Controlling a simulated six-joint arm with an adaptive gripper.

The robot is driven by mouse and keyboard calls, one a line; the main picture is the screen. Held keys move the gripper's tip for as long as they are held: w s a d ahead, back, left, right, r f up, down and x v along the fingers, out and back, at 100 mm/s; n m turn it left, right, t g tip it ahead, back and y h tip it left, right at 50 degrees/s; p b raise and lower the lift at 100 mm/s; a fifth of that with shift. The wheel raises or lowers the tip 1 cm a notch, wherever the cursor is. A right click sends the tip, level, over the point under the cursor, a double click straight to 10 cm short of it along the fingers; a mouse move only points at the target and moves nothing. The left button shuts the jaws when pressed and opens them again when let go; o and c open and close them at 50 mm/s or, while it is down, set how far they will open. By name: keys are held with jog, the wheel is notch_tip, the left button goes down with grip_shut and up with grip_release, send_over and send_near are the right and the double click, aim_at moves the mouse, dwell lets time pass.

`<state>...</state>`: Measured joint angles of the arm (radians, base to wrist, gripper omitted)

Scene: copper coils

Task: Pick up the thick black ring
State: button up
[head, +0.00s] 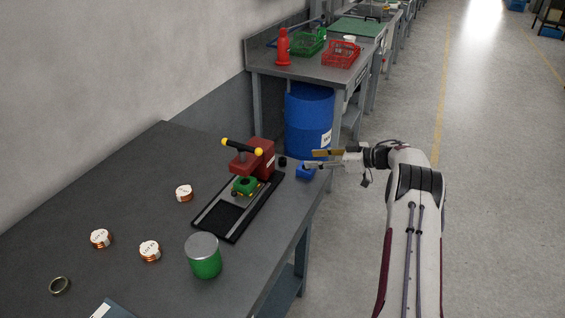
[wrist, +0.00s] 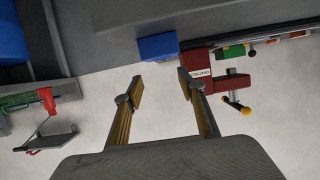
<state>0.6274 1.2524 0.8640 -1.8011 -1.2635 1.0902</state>
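A small black round piece (head: 283,161), which looks like the thick black ring, sits on the dark table near its far right edge, just right of the red press. It is too small to see a hole, and I cannot make it out in the wrist view. My gripper (head: 313,159) is to the right of it, near the table edge above a small blue block (head: 305,171). In the wrist view my gripper (wrist: 160,88) is open, with nothing between its fingers.
The red press (head: 260,158) with a black handle stands on a black base plate (head: 212,228). A green tin (head: 204,258), several copper coils (head: 150,250) and a dark brassy ring (head: 60,286) lie nearer. A blue barrel (head: 308,120) stands beyond the table.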

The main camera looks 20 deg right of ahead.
aim_at(285, 160)
jog(key=shift+w+a, duration=0.1)
jog(key=shift+x, duration=3.3)
jog(key=shift+x, duration=2.55)
jog(key=shift+w+f, duration=0.1)
jog(key=shift+f, duration=0.05)
jog(key=shift+c, duration=0.5)
grip_shut()
